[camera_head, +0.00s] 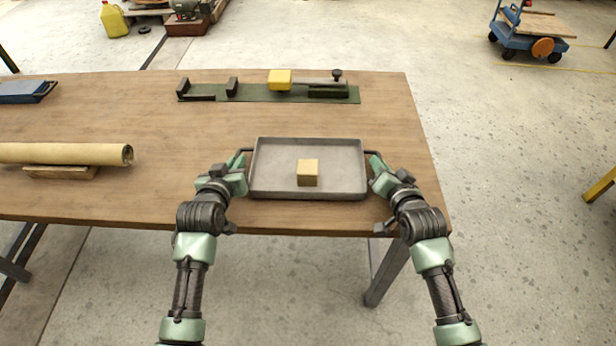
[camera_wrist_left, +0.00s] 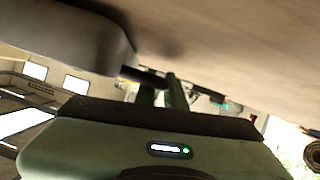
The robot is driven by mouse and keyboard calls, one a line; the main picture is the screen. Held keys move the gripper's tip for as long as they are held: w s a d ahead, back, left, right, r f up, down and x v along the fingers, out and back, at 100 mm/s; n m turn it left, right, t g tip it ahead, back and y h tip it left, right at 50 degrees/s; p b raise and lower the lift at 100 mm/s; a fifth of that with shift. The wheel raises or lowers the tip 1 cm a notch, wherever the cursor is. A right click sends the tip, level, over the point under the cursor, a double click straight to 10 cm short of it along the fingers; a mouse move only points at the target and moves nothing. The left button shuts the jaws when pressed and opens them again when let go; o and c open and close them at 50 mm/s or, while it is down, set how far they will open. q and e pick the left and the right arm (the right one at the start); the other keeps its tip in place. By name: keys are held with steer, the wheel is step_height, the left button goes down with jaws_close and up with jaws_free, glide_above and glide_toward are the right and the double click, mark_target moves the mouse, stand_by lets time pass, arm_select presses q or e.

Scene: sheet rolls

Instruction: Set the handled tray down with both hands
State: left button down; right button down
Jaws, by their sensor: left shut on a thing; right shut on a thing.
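The grey handled tray (camera_head: 275,170) is at the front right part of the wooden table (camera_head: 190,130), with a tan block (camera_head: 307,173) inside it. My left gripper (camera_head: 238,165) is shut on the tray's left handle, and my right gripper (camera_head: 378,165) is shut on its right handle. The tray looks level. In the left wrist view, the tray's edge (camera_wrist_left: 70,35) shows close up at the upper left, with the tabletop (camera_wrist_left: 240,40) above. I cannot tell whether the tray's underside touches the table.
A paper roll (camera_head: 65,154) lies on a wooden support (camera_head: 60,172) at the left. A green fixture (camera_head: 255,93) with a yellow block (camera_head: 280,79) is at the back. A blue tray (camera_head: 25,92) sits far left. The tabletop between the roll and handled tray is clear.

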arm_select(q)
steer(key=shift+d+f, duration=0.1)
steer(key=shift+f, duration=0.3)
arm_select(e)
steer(key=shift+a+f, duration=0.1)
steer(key=shift+f, duration=0.25)
arm_select(q)
steer(key=c, duration=1.5)
jaws_free()
steer(key=shift+r, duration=0.1)
arm_select(e)
steer(key=c, duration=1.5)
jaws_free()
arm_select(q)
steer(key=shift+s, duration=0.1)
arm_select(e)
steer(key=shift+s, duration=0.1)
